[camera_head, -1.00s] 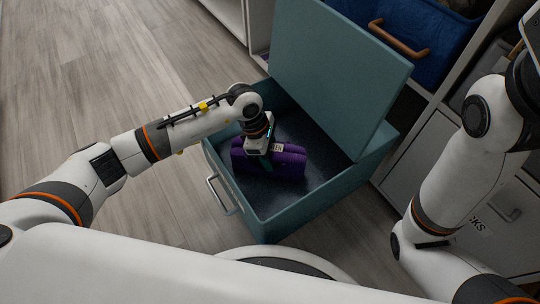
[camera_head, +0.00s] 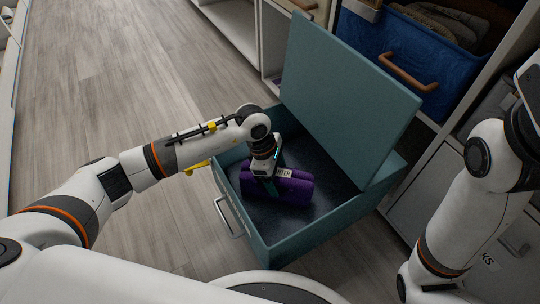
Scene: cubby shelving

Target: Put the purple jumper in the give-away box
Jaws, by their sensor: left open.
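The purple jumper (camera_head: 292,189) is a folded or rolled bundle lying on the dark floor of a teal box (camera_head: 318,238), near its left side. The box's lid (camera_head: 345,95) stands raised, leaning back. My left gripper (camera_head: 266,184) reaches down into the box from the left and is over the jumper, with its jaws open. Its fingertips are partly hidden against the jumper, so I cannot tell whether they touch it. My right arm is at the right edge of the picture; its gripper is not in view.
A blue bin (camera_head: 395,60) with a brown handle and folded cloth inside sits in the shelving behind the lid. White cubby fronts (camera_head: 440,180) stand close at the right. Open wood floor (camera_head: 120,90) lies to the left.

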